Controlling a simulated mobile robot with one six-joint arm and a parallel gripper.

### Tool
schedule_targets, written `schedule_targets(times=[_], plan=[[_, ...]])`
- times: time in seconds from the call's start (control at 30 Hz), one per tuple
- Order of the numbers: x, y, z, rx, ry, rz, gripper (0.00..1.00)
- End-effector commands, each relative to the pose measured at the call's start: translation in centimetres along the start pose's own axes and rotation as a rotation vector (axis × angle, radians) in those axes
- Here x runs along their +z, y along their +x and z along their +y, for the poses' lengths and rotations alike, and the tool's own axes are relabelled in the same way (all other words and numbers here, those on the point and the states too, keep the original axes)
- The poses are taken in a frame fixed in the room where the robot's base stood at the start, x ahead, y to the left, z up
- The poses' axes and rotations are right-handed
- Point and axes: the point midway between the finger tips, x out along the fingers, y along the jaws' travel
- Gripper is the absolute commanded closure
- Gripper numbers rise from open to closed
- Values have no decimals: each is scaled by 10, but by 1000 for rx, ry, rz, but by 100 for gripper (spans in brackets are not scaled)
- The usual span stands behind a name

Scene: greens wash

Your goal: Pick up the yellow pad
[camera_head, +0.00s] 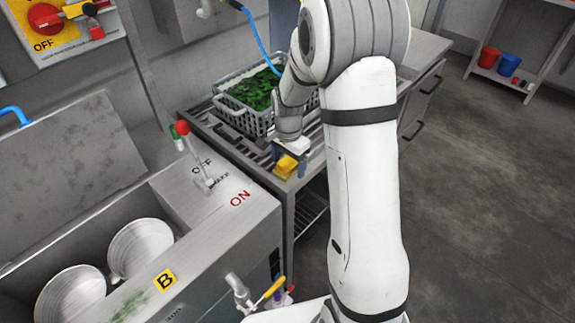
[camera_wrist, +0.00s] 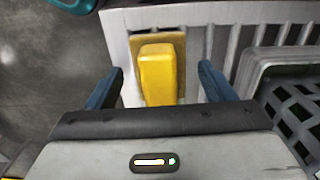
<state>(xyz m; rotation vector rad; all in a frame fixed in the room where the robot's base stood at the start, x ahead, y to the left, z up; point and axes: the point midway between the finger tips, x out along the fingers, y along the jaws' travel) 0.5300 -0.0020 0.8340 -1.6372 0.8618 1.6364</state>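The yellow pad (camera_wrist: 157,74) lies at the corner of the slatted metal rack, on a flat tan patch (camera_wrist: 174,40). It also shows in the head view (camera_head: 286,166), just below my gripper. My gripper (camera_wrist: 161,84) is open, with its blue fingers on either side of the pad and a gap on both sides. In the head view my gripper (camera_head: 284,160) points down at the rack's near corner. I cannot tell how far the fingertips are above the rack.
A grey basket (camera_head: 236,118) of green leaves stands on the slatted rack (camera_wrist: 222,38), close to the right of my gripper in the wrist view. Floor (camera_head: 470,190) is clear at the right.

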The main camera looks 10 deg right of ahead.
Motion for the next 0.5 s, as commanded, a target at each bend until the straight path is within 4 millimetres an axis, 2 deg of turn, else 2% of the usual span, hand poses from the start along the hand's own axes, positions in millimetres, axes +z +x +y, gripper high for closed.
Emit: schedule_targets(times=[0.07, 0.5], plan=[[0, 0, 0, 0, 0, 0, 31], [0, 0, 0, 0, -1, 0, 67]])
